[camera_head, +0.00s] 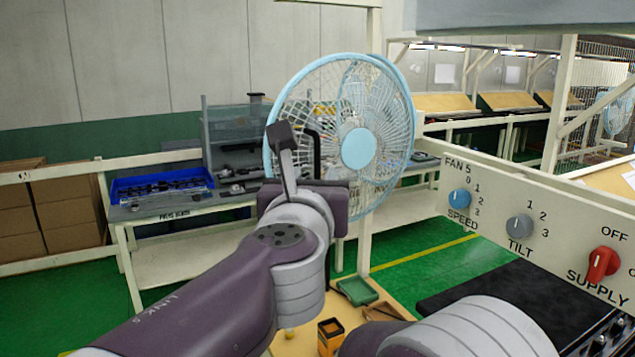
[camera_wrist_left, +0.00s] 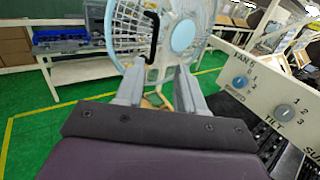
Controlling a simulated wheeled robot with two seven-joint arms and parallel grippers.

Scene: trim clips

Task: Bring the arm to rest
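My left arm reaches in from the lower left in the head view. Its gripper (camera_head: 284,143) points up, in front of the blue fan as seen from the head. In the left wrist view the two grey fingers of the left gripper (camera_wrist_left: 160,76) stand apart, with nothing seen held between them. Part of my right arm shows at the bottom of the head view, but its gripper is out of frame.
A blue fan (camera_head: 358,148) stands beyond the left gripper. A control panel (camera_head: 560,222) with blue, grey and red knobs is at right. A blue tray (camera_head: 162,186) lies on a bench at left. A small orange-black box (camera_head: 330,333) sits low on a tabletop. Green floor is open at left.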

